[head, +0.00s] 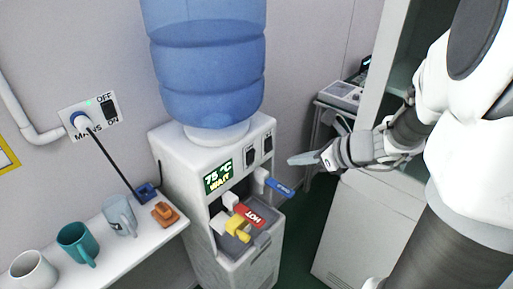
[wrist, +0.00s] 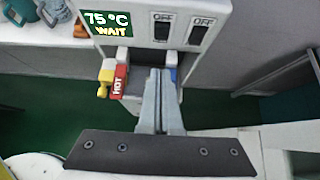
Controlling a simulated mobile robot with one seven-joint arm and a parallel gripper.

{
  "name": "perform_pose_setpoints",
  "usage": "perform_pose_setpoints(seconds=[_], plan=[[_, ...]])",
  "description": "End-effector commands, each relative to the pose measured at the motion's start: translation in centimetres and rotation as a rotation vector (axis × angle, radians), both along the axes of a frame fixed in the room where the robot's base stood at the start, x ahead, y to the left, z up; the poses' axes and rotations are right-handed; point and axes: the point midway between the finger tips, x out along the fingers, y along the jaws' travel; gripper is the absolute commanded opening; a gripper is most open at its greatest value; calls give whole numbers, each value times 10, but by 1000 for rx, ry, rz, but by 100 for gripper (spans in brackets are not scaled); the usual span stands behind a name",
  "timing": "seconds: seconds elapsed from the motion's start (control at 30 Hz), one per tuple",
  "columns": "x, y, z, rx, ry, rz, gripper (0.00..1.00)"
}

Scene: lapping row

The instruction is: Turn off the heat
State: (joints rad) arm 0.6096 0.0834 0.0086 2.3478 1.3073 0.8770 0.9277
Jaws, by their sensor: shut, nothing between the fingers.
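The water dispenser (head: 205,160) stands against the wall with a blue bottle on top. Its display (head: 218,177) reads 75 °C WAIT. Two dark rocker switches sit on its front, a left one (head: 250,157) and a right one (head: 267,144). In the wrist view the left switch (wrist: 162,27) and right switch (wrist: 201,31) each show OFF above; I cannot tell which is heat. My gripper (head: 291,160) is shut and empty, right of the dispenser front. In the wrist view its fingertips (wrist: 160,72) are below the left switch, apart from it.
Below are a red HOT tap (head: 249,214) with a yellow piece (head: 238,229) beside it, and a blue tap (head: 280,187). A wall socket (head: 89,116) with plug and OFF/ON switch is left. Mugs stand on the shelf (head: 110,247). A cabinet (head: 370,225) stands right.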

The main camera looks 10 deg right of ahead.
Motion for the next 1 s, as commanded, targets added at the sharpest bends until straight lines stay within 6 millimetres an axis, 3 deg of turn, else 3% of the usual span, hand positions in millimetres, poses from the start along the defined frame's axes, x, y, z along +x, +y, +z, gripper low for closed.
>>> perform_pose_setpoints(seconds=[0.27, 0.63, 0.8, 1.0], plan=[[16, 13, -19, -1, 2, 6, 0], [66, 50, -67, 0, 2, 7, 0], [86, 64, -58, -3, -1, 6, 0], [96, 70, -57, -2, 0, 3, 0]])
